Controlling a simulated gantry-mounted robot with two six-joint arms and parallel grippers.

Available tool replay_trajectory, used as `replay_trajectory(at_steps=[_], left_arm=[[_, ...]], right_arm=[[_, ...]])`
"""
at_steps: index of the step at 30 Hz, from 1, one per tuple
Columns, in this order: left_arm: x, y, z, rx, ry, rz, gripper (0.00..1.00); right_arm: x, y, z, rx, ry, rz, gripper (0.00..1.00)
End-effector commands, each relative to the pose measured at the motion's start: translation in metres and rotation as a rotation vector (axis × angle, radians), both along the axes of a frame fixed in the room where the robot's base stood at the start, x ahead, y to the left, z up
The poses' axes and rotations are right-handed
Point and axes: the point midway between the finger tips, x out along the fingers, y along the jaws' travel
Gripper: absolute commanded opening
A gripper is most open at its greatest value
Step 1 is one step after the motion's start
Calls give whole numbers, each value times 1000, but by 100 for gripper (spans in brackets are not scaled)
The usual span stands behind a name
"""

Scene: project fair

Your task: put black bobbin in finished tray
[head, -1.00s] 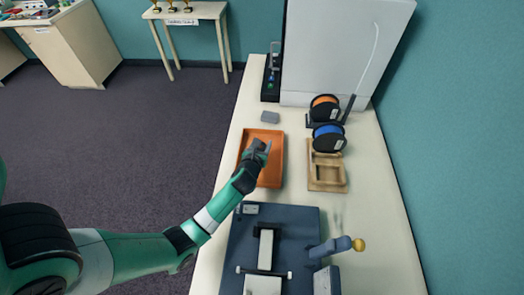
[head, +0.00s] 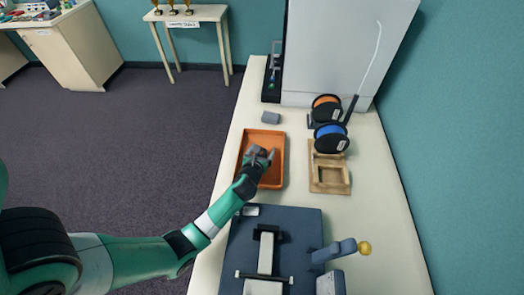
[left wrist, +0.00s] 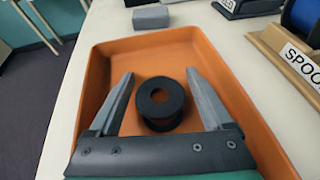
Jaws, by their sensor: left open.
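The black bobbin (left wrist: 160,104) is in the orange tray, resting on its floor as far as the left wrist view shows. My left gripper (left wrist: 156,85) is open, with one finger on each side of the bobbin and a gap to both. In the head view my left gripper (head: 261,156) is over the orange tray (head: 243,173), and the bobbin there is mostly hidden by it. The tray also shows in the left wrist view (left wrist: 88,85). My right gripper is not in view.
A small grey block (head: 270,118) lies behind the tray. A wooden holder (head: 316,178) and orange (head: 325,104) and blue (head: 330,136) spools stand to the right. A dark machine with a yellow-knobbed lever (head: 364,248) stands in front.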

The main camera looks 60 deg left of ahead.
Motion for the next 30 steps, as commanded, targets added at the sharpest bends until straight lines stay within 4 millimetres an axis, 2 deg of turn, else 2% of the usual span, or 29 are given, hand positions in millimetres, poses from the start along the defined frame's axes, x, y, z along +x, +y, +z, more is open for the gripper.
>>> replay_trajectory(at_steps=[2,5,12,18,30], left_arm=[[0,0,5,1,-1,0,83],[-8,-10,11,-1,2,-1,83],[-43,-51,35,0,2,-5,83],[-65,-78,47,0,1,-4,83],[-72,-85,49,0,0,0,83]], right_arm=[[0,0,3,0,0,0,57],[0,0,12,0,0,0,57],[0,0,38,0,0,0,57],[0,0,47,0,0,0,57],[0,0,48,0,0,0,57]])
